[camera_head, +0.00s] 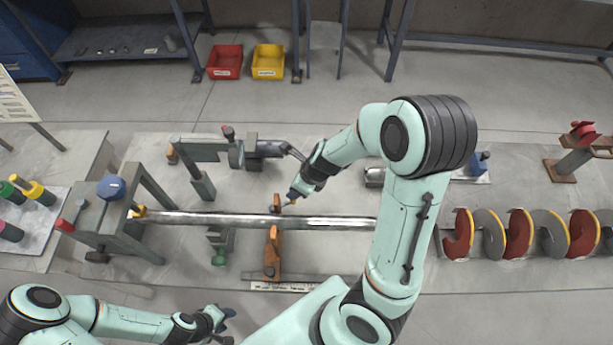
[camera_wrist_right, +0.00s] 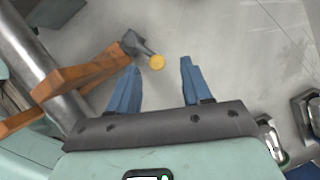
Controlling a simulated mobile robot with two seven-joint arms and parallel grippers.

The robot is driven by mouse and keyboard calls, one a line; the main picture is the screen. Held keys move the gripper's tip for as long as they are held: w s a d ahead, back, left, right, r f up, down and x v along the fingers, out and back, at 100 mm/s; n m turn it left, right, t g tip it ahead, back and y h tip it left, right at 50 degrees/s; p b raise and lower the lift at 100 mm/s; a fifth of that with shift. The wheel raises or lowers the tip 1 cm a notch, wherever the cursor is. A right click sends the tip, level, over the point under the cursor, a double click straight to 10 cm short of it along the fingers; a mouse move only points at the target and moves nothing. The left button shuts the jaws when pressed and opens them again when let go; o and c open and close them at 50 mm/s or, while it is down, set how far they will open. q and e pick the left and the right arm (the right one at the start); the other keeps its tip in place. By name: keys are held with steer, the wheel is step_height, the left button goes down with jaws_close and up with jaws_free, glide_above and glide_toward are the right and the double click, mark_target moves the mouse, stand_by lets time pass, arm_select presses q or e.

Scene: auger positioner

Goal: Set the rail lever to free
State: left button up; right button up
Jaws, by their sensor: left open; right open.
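In the head view my right gripper (camera_head: 289,201) is small and sits at the upper end of the orange bracket (camera_head: 272,255). My left gripper (camera_head: 229,325) is open and empty at the bottom, away from the lever.
A long steel tube (camera_head: 190,218) runs through the orange bracket. A grey-green frame (camera_head: 150,180) with a blue knob stands at its left. A red and grey auger (camera_head: 490,232) lies at the right. Red (camera_head: 225,62) and yellow (camera_head: 268,61) bins stand behind.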

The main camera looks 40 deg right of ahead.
steer(key=s+v, duration=0.1)
steer(key=v, duration=0.5)
steer(key=shift+r, duration=0.2)
steer(key=shift+s+d, duration=0.1)
steer(key=shift+s, duration=0.05)
